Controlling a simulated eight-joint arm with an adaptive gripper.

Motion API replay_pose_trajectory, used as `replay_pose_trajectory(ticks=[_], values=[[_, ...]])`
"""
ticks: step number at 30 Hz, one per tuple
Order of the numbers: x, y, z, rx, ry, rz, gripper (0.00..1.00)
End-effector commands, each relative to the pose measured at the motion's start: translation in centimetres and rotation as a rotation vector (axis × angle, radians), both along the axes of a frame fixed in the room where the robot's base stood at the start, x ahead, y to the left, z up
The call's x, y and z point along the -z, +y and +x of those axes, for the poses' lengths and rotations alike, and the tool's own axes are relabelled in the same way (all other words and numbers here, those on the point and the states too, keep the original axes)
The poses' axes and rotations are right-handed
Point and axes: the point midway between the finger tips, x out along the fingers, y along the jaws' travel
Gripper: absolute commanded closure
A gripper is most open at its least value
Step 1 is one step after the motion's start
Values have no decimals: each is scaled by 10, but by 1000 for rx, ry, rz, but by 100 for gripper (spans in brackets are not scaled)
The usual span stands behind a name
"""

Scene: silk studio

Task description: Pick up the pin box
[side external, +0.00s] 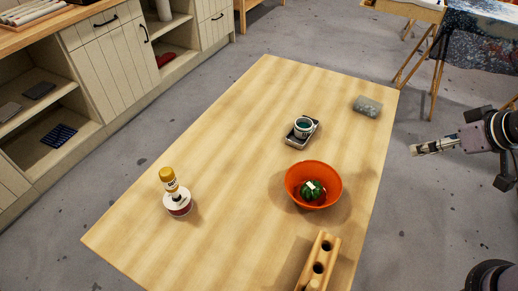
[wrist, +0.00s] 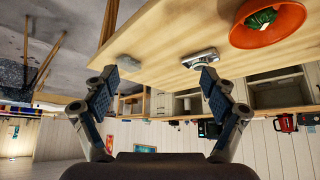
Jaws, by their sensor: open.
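A small grey, see-through-looking box (side external: 367,106), which looks like the pin box, lies on the wooden table (side external: 230,150) near its far right corner. It also shows in the wrist view (wrist: 127,61), by the table edge, beyond the left finger. My gripper (side external: 413,150) is off the table's right edge, to the right of the box and lower in the picture, and points left. In the wrist view its two fingers (wrist: 158,78) are spread wide with nothing between them. It is apart from the box.
An orange bowl (side external: 300,185) holds a green round object (side external: 314,192). A yellow-capped bottle (side external: 170,182) and a wooden rack with holes (side external: 318,258) also stand on the table. The table's left half is mostly clear.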

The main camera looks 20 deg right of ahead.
Motion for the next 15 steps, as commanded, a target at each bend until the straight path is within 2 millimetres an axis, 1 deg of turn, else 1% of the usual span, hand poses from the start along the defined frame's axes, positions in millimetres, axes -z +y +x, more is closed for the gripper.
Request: replay_pose_trajectory(ticks=[5,8,11,15], values=[[-2,0,2,12,4,7,15],[-11,-2,11,62,18,39,15],[-26,-5,29,160,46,100,15],[-47,-11,61,342,96,202,15]])
